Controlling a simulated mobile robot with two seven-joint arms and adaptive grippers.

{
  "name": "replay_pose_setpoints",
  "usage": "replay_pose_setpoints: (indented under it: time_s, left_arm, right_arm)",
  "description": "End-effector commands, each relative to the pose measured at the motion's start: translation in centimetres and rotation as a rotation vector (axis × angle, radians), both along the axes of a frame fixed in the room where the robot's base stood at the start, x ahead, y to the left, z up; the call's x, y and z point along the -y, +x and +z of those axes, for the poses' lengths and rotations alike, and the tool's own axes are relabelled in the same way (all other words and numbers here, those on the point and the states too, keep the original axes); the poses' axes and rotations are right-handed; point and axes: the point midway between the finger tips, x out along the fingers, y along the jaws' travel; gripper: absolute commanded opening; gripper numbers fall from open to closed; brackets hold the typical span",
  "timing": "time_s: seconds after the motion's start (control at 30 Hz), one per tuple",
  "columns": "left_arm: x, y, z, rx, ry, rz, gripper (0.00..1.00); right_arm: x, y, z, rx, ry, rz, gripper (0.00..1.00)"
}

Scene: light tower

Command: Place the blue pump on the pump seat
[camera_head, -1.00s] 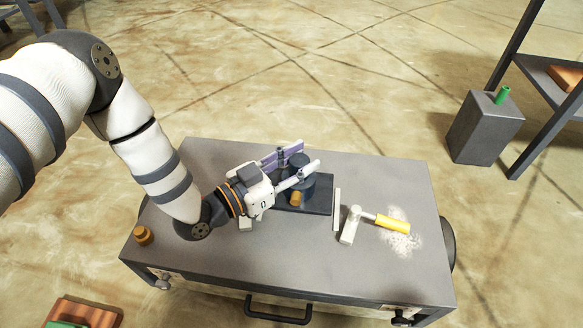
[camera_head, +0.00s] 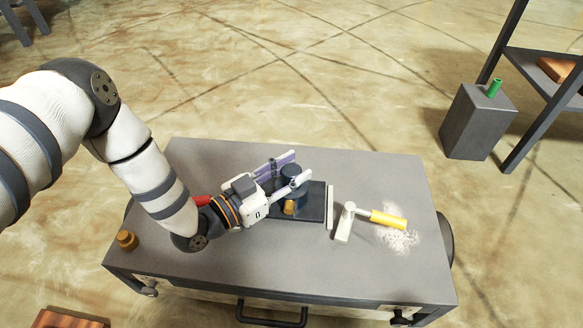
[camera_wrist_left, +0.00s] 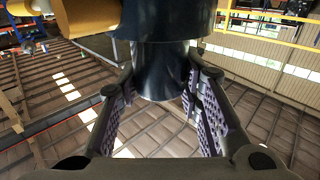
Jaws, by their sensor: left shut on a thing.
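The blue pump (camera_head: 292,174) is a dark blue upright cylinder with a brass-coloured outlet (camera_head: 289,207) at its lower front. In the left wrist view the dark cylinder (camera_wrist_left: 158,70) fills the space between the purple-padded fingers. A dark rectangular plate (camera_head: 315,207), which looks like the pump seat, lies on the table under the pump. I cannot tell whether the pump touches it. My right gripper is not in view.
The grey table (camera_head: 200,270) also holds a pale stand with a yellow-handled lever (camera_head: 388,219), a pale upright strip (camera_head: 330,207) and a small brass part (camera_head: 127,240). A red thing (camera_head: 202,201) shows behind my arm. A grey box (camera_head: 478,122) stands on the floor at right.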

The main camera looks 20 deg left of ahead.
Motion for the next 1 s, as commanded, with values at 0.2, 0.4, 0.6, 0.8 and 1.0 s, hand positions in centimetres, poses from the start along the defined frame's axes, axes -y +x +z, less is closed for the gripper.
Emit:
replay_pose_setpoints:
  time_s: [0.2,0.4,0.6,0.8,1.0]
  left_arm:
    - [0.0,0.0,-0.2,0.001,0.000,0.000,0.42]
    - [0.0,0.0,-0.2,0.001,0.000,0.000,0.53]
    - [0.0,0.0,0.5,0.002,-0.001,0.001,0.53]
    - [-2.1,-3.7,1.4,-0.001,0.002,0.003,0.53]
    - [-4.6,-8.3,1.4,0.000,0.000,0.001,0.53]
  right_arm:
    - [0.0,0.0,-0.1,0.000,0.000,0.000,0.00]
    - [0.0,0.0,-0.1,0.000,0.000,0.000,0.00]
    - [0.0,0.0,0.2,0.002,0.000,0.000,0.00]
    - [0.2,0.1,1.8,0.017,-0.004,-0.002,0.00]
    - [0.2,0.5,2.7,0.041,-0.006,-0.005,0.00]
